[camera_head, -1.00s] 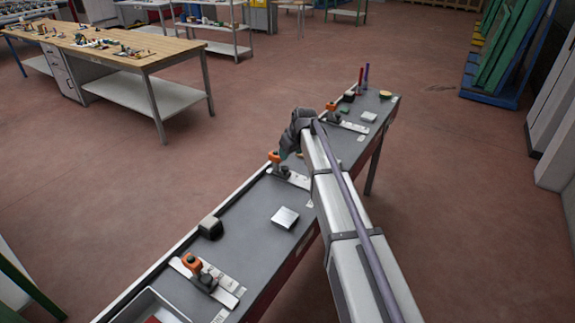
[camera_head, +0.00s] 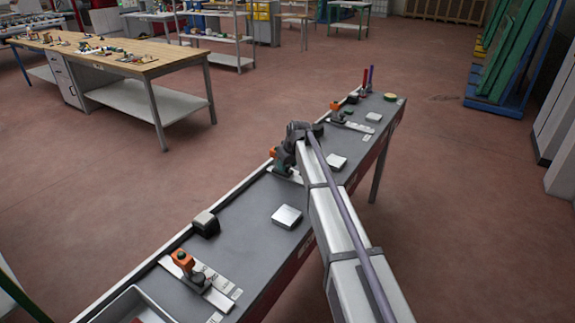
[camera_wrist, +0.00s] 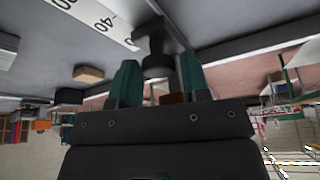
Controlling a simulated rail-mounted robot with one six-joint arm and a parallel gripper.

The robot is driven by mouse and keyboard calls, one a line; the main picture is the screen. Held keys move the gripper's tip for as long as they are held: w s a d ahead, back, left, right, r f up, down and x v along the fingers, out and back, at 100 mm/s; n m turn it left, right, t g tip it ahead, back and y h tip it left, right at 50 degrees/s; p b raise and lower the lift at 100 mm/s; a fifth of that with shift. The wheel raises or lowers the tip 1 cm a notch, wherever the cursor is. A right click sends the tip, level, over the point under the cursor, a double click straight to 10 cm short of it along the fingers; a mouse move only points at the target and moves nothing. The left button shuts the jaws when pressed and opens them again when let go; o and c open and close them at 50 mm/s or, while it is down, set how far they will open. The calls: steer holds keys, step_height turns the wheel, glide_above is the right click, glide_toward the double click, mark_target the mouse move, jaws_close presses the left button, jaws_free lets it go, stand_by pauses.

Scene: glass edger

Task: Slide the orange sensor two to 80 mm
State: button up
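Several slider units, each with an orange top on a pale scale plate, sit along the grey bench (camera_head: 250,240). The middle one, orange sensor two (camera_head: 273,152), is partly hidden behind my gripper (camera_head: 283,164). In the wrist view, my gripper (camera_wrist: 158,62) has its two green fingers apart. The sensor's dark post (camera_wrist: 157,66) shows between them, and a bit of orange (camera_wrist: 172,98) is visible low in the gap. No firm grip shows. The white scale (camera_wrist: 97,18) carries a 40 and another number, partly cut off. The pointer's reading cannot be made out.
The near orange sensor (camera_head: 183,260) and the far one (camera_head: 335,106) stand on the same bench. A black block (camera_head: 206,224), a silver block (camera_head: 287,216) and another pale block (camera_head: 337,162) lie between. Red and purple upright rods (camera_head: 370,76) stand at the far end.

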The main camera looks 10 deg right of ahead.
jaws_close()
steer(key=s+d, duration=0.5)
steer(key=shift+d, duration=0.3)
steer(key=shift+o, duration=2)
jaws_free()
steer(key=shift+d, duration=0.15)
